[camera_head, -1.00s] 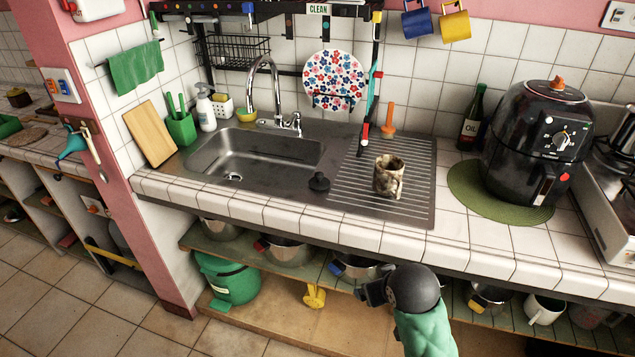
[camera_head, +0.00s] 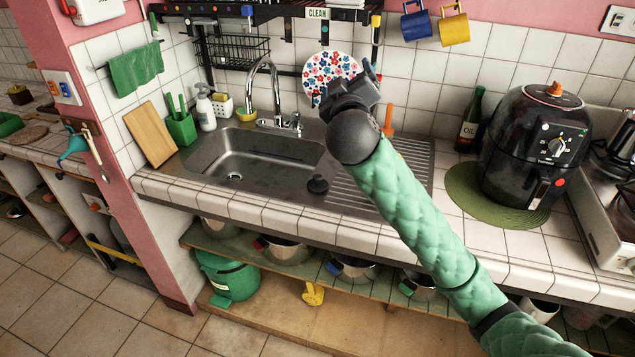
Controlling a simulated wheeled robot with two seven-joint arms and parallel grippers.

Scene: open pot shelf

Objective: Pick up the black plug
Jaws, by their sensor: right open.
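The black plug (camera_head: 318,184) sits on the steel surface just right of the sink basin, with its small knob up. My right gripper (camera_head: 362,82) is raised above the drainboard, up and to the right of the plug and apart from it. Its jaws point away toward the back wall and are open. The green padded right arm comes in from the lower right and covers part of the drainboard. The speckled mug that stood there is hidden behind it. My left gripper is not in view.
The sink basin (camera_head: 255,158) is left of the plug, with a tall faucet (camera_head: 264,90) behind it. A floral round board (camera_head: 328,72) hangs behind my gripper. A black air fryer (camera_head: 537,145) and an oil bottle (camera_head: 472,120) stand at right. The counter's front edge is tiled.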

